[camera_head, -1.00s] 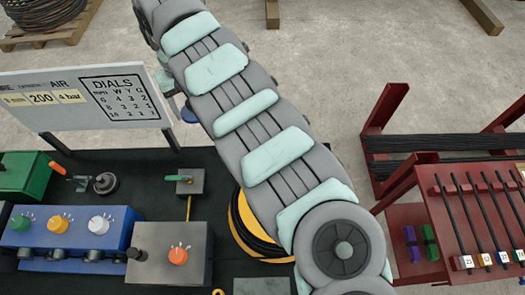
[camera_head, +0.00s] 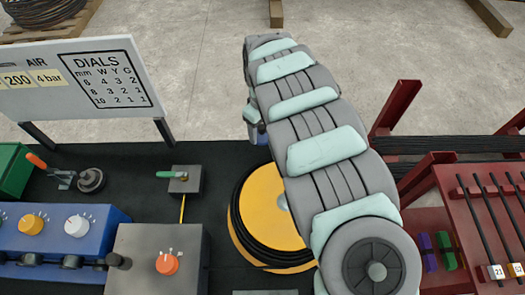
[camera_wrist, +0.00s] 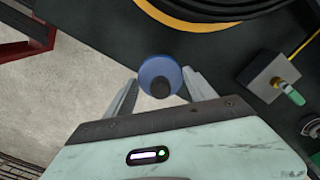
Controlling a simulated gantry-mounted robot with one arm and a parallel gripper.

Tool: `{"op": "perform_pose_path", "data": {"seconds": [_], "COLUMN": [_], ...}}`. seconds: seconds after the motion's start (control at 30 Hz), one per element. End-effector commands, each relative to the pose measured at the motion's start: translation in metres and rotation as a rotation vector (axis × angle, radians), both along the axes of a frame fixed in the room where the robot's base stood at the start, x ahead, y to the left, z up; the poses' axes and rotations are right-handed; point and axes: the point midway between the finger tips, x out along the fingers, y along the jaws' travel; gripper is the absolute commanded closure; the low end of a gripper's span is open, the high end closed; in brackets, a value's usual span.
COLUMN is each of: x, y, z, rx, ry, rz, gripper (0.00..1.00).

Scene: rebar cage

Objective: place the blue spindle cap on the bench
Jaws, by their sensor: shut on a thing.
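The blue spindle cap (camera_wrist: 158,70), a round blue disc with a dark knob, sits between the fingers of my gripper (camera_wrist: 160,79) in the wrist view. My gripper is shut on it. In the head view a small bit of blue (camera_head: 259,137) shows beside my arm; the arm hides most of the gripper. The black bench (camera_head: 214,158) lies below; it also shows in the wrist view (camera_wrist: 222,62). The cap appears over the bench's back edge, near the concrete floor. I cannot tell its height above the bench.
A yellow spool (camera_head: 258,208) with black wire stands on the bench. A grey block with a green-handled valve (camera_head: 185,180), an orange-knob box (camera_head: 150,260) and a blue dial box (camera_head: 60,235) are to the left. A red rack (camera_head: 465,215) is at right. Bare bench lies around the valve.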

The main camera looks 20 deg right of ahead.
Motion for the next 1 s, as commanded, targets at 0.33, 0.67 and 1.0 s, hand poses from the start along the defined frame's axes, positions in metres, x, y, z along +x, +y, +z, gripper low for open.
{"op": "perform_pose_path", "data": {"seconds": [0.33, 0.67, 1.0], "x": [-0.001, -0.001, -0.001], "y": [0.001, 0.0, -0.001], "z": [-0.061, -0.083, -0.108], "rx": [0.005, 0.002, 0.001], "ry": [0.004, 0.002, 0.001], "rz": [-0.002, -0.002, -0.003], "gripper": [0.83, 0.83, 0.83]}}
